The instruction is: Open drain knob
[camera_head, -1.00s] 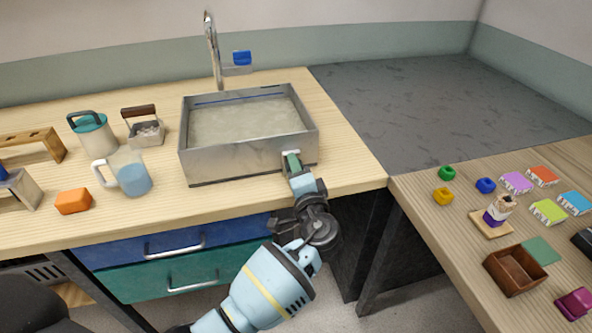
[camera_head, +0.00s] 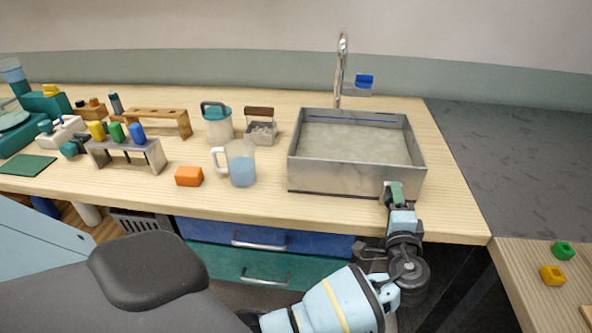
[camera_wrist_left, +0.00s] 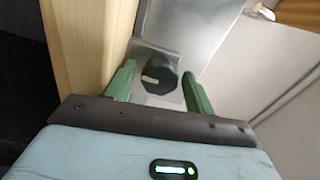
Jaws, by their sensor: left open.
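The metal sink basin (camera_head: 330,180) stands on the wooden counter and holds cloudy greyish water (camera_head: 355,143). The dark round drain knob (camera_wrist_left: 157,77), with a pale mark on its face, sits on a metal plate on the basin's front wall in the left wrist view. My left gripper (camera_wrist_left: 158,82) is open, its two green fingers on either side of the knob, with gaps visible between fingers and knob. In the head view my left gripper (camera_head: 393,192) is at the basin's front right corner and hides the knob. My right gripper is not in view.
A tap (camera_head: 341,70) with a blue handle (camera_head: 364,80) stands behind the basin. Counter drawers (camera_head: 265,235) lie below.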

